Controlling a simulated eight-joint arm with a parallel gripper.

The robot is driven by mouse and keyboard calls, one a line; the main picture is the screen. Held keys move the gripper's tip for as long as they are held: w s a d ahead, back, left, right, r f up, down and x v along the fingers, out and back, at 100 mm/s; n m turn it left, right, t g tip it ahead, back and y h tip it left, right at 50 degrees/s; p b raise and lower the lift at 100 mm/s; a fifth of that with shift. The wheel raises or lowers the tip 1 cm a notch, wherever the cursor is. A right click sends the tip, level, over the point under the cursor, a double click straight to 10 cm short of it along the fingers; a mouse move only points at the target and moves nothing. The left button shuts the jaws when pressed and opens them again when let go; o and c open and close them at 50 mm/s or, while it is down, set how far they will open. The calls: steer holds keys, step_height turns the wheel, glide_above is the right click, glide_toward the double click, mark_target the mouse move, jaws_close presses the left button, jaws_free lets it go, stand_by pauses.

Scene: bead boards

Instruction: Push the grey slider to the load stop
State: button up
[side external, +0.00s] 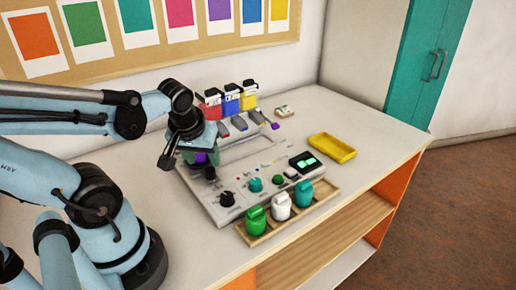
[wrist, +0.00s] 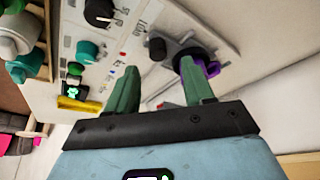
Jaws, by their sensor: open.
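A pale grey machine (side external: 228,208) lies on the table in the side view. I cannot surely pick out the grey slider. A dark grey piece (wrist: 182,48) at the machine's edge in the wrist view may be it, with a black knob (wrist: 157,48) beside it. A purple part (wrist: 211,68) sits by that piece, partly behind my right-hand finger. Another purple part (side external: 275,126) is at the machine's far right end. No load stop label is readable. My gripper (wrist: 160,75) is open with nothing between its green fingers, above the machine's left end; contact cannot be told.
Red (side external: 212,106), blue (side external: 231,99) and yellow (side external: 249,93) containers stand behind the machine. A wooden tray (side external: 262,236) with green, white and teal canisters lies in front. A yellow tray (side external: 332,148) is at right.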

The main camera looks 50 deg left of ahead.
steer(key=v, duration=0.6)
steer(key=shift+r, duration=0.4)
steer(key=shift+d, duration=0.15)
steer(key=w+d+f+m+t+h, duration=0.1)
steer(key=w+d+m+t+h, duration=0.2)
steer(key=w+d+m, duration=0.4)
steer(key=shift+w+d+f+m+t, duration=0.4)
steer(key=shift+d+m+t, duration=0.1)
steer(key=shift+m, duration=0.5)
stand_by(0.3)
